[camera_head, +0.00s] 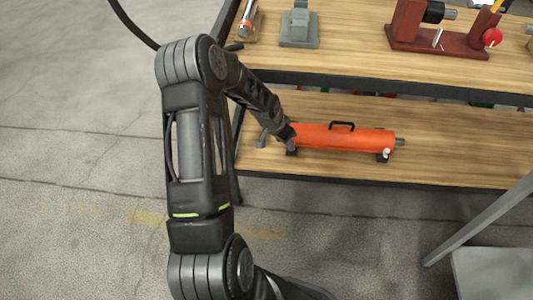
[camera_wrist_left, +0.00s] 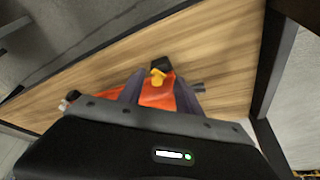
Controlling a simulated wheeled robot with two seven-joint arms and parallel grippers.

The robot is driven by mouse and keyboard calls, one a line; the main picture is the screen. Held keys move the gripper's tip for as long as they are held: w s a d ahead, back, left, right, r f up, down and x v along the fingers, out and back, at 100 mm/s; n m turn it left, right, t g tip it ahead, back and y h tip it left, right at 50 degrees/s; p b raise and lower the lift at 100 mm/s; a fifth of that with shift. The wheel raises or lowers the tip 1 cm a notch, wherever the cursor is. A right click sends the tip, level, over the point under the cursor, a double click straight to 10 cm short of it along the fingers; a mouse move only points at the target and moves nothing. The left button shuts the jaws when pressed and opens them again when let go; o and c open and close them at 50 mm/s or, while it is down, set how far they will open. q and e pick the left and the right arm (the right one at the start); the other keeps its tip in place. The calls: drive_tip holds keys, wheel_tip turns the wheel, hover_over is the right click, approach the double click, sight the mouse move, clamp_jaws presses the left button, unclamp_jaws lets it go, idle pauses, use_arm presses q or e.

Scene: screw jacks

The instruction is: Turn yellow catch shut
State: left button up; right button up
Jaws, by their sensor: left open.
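The orange cylinder jack (camera_head: 345,138) lies on its side on the lower wooden shelf, with a black handle on top and a metal rod at its right end. In the left wrist view its orange body (camera_wrist_left: 158,97) shows between my fingers. The small yellow catch (camera_wrist_left: 157,77) sits at the jack's end, beside a black block, between my fingertips. My left gripper (camera_head: 277,143) is open at the jack's left end, its fingers (camera_wrist_left: 160,88) on either side of the catch; contact cannot be told. In the head view the catch is hidden by my gripper. My right gripper is out of view.
The upper shelf (camera_head: 360,60) overhangs behind the jack and carries a grey block (camera_head: 299,28) and a dark red stand (camera_head: 445,38). The lower shelf (camera_head: 460,170) is bare to the right. A grey frame (camera_head: 485,220) stands at the lower right.

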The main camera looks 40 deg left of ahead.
use_arm(q)
drive_tip(key=s+p, duration=0.1)
drive_tip(key=s, duration=0.8)
drive_tip(key=shift+s, duration=0.3)
